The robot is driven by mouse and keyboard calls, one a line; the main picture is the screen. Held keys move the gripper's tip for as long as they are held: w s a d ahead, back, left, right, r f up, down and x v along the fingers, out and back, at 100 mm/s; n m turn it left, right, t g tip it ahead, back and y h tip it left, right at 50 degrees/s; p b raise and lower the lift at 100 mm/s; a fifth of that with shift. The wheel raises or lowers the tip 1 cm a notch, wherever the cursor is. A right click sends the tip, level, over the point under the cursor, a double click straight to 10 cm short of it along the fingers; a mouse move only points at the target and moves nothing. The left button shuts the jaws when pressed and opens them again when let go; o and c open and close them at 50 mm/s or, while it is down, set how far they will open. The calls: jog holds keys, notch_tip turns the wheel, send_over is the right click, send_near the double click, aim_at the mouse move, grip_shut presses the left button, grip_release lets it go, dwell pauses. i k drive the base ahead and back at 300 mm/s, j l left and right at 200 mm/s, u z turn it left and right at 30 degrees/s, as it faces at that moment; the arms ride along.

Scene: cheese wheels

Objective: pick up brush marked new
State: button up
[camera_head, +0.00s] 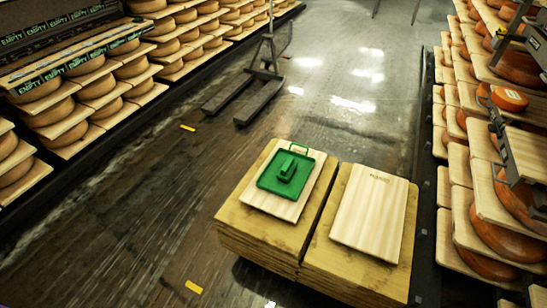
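A green tray-like item (300,187) lies on a pale wooden board (261,198) on the left stack of planks. A green raised block (289,167) sits in its middle; this may be a brush, but I cannot tell. A thin green loop stands at its far edge. I see no readable "new" mark on it. The right stack bears another pale board (368,215) with small dark lettering that I cannot read. I cannot make out my gripper in this view.
The plank stacks (262,240) stand on the dark wet floor. Cheese shelves line the left (100,85) and right (480,200). Grey metal machinery (515,155) juts in at the right. A fork-like pallet truck (262,95) stands behind. Floor is clear at the left front.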

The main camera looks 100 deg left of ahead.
aim_at(285, 172)
jog(key=u, duration=2.45)
jog(key=z, duration=3.15)
jog(key=u, duration=3.15)
